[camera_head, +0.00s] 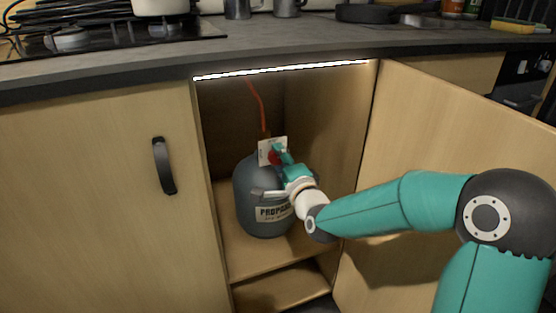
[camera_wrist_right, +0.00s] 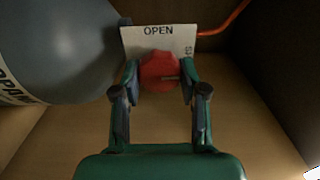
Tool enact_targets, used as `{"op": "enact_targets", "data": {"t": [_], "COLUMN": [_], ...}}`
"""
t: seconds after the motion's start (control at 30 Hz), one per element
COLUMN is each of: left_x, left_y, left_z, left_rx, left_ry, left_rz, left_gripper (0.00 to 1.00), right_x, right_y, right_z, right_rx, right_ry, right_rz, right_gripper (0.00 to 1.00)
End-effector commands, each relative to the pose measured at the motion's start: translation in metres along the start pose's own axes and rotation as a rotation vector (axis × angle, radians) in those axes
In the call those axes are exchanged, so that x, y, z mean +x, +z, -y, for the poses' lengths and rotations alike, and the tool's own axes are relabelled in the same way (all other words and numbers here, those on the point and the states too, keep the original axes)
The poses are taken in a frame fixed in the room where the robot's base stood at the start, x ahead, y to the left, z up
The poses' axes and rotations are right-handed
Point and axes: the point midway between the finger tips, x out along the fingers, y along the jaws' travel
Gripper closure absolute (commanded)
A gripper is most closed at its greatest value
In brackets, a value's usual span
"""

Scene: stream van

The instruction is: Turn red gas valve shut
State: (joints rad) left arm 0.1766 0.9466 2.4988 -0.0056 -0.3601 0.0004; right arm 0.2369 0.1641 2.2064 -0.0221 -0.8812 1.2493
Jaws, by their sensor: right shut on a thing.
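The red gas valve (camera_wrist_right: 160,72) is a round knob in front of a white plate (camera_wrist_right: 132,40) marked "OPEN", with partly hidden lettering at its right side. My right gripper (camera_wrist_right: 159,78) is shut on the red knob, one finger on each side. In the head view the right gripper (camera_head: 280,154) reaches into the cupboard, and only a bit of the red valve (camera_head: 273,157) shows beside it. The grey propane bottle (camera_head: 258,205) stands below the valve on the cupboard floor. My left gripper is in neither view.
An orange hose (camera_head: 261,108) rises behind the plate. The right cupboard door (camera_head: 440,130) stands open beside my arm. The left door (camera_head: 100,190) is shut. A counter (camera_head: 270,40) with a hob, mugs and a pan runs above.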

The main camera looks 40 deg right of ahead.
Motion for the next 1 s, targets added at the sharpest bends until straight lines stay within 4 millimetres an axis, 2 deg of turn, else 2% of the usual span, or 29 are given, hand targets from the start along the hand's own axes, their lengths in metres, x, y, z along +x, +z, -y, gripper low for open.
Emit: {"op": "enact_targets", "data": {"t": [0.43,0.47,0.6,0.87,1.0], "left_x": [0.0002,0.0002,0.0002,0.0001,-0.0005], "left_y": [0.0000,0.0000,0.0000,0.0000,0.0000], "left_z": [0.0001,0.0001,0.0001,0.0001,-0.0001], "left_rx": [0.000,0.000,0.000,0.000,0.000], "left_ry": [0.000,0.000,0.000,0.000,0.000], "left_rz": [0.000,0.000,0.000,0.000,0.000], "left_gripper": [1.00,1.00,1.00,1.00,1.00], "right_x": [0.0000,0.0000,0.0001,0.0000,-0.0063], "right_y": [-0.0041,-0.0041,-0.0028,-0.0010,-0.0007], "right_z": [-0.0024,-0.0025,-0.0021,-0.0012,-0.0012], "right_rx": [0.016,0.016,0.014,0.012,0.012], "right_ry": [0.005,0.006,0.005,0.003,0.003], "right_rz": [-0.011,-0.011,-0.008,-0.004,-0.003], "right_gripper": [0.92,0.53,0.32,0.32,0.32]}}
